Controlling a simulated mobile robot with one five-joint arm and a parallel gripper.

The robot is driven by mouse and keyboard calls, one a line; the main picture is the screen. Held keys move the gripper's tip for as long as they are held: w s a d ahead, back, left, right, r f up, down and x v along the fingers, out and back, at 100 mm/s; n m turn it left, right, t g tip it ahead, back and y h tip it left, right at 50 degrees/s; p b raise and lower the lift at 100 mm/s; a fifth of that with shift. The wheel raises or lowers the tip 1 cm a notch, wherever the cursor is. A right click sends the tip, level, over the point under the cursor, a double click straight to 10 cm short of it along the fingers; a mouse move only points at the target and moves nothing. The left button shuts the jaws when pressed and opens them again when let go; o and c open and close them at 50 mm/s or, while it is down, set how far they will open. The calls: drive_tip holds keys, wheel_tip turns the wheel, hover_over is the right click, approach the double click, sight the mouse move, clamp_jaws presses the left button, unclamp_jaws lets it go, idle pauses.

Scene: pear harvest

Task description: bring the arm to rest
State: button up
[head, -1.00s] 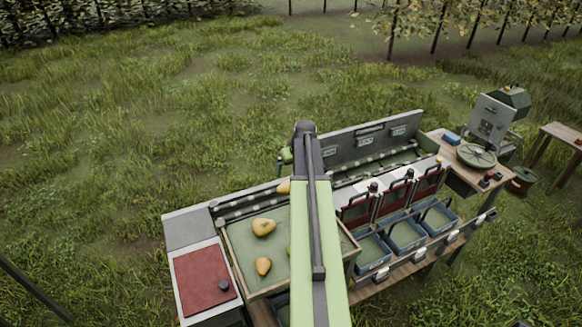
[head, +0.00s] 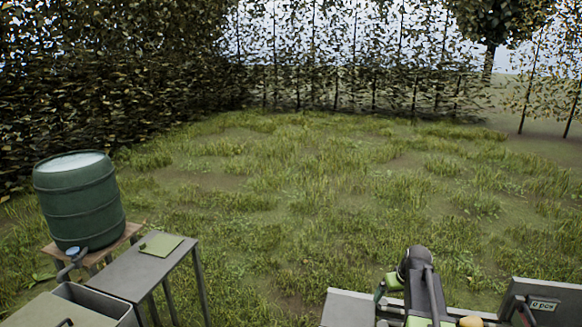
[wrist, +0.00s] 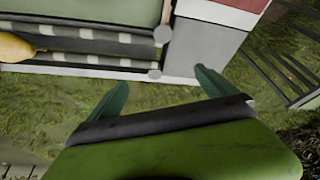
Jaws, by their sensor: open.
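My gripper (wrist: 162,80) shows in the wrist view with its two green fingers spread apart and nothing between them. It hangs over grass, just beyond the edge of the sorting bench (wrist: 208,48). In the head view the fingers are mostly hidden behind the arm.
A yellow pear (wrist: 16,47) lies on the bench beside striped rollers (wrist: 90,43); a pear (head: 470,321) also shows in the head view. At left stand a green barrel (head: 80,200), a grey table (head: 140,270) and a grey basin (head: 95,305). Grass beyond is open.

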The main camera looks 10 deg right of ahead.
drive_tip(key=s+a+f+n+g+b, duration=0.1)
drive_tip(key=s+a+f+n+b, duration=0.15)
drive_tip(key=a, duration=1.35)
drive_tip(key=s+a+f+g, duration=0.1)
drive_tip(key=s+a+f, duration=0.2)
drive_tip(key=s+a, duration=0.55)
drive_tip(key=s+m, duration=0.1)
drive_tip(key=s+a+g, duration=0.1)
drive_tip(key=s+m+g, duration=0.1)
drive_tip(key=shift+s+a+m+b, duration=0.3)
drive_tip(key=shift+m, duration=0.05)
drive_tip(key=shift+c, duration=0.4)
